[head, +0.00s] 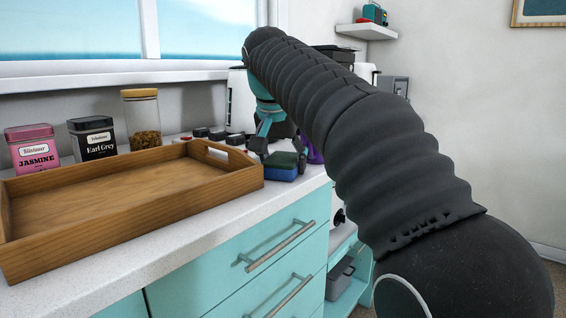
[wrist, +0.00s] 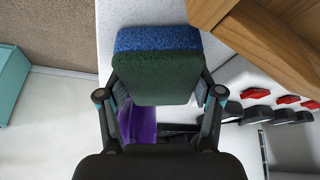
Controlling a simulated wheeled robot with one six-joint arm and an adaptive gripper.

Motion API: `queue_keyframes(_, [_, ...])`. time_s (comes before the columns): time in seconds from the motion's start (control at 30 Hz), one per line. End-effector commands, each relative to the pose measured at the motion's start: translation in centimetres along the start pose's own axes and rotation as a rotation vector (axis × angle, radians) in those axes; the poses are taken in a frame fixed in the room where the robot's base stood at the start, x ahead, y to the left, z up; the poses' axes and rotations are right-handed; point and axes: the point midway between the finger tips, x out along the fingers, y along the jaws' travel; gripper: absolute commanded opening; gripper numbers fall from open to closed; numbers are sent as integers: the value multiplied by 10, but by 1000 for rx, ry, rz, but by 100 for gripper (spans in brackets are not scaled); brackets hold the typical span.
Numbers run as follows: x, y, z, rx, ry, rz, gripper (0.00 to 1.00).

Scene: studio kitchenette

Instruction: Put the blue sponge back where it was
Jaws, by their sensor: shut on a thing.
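The blue sponge (head: 281,174) has a dark green scouring face on top. It is low over the white counter (head: 150,238), close to the right end of the wooden tray (head: 120,205). I cannot tell whether it touches the counter. My gripper (head: 279,158) reaches down from above and is shut on the sponge. In the wrist view, the sponge (wrist: 157,68) sits between the two fingers of my gripper (wrist: 158,92), its blue side toward the top of the picture. The sponge's underside is hidden.
A purple object (head: 314,152) stands just behind the sponge. Small black and red items (head: 208,134) lie behind the tray. A jasmine tin (head: 32,148), an Earl Grey tin (head: 92,137) and a glass jar (head: 142,120) line the back. The counter's front edge is close to the sponge.

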Motion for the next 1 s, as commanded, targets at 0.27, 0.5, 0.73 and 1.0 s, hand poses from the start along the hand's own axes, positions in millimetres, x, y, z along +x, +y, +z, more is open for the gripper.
queue_keyframes(0.27, [2,0,1,0,0,0,91])
queue_keyframes(0.5, [2,0,1,0,0,0,91])
queue_keyframes(0.73, [-16,0,-1,-1,1,-1,91])
queue_keyframes(1.0, [-72,-1,-2,-2,1,-2,91])
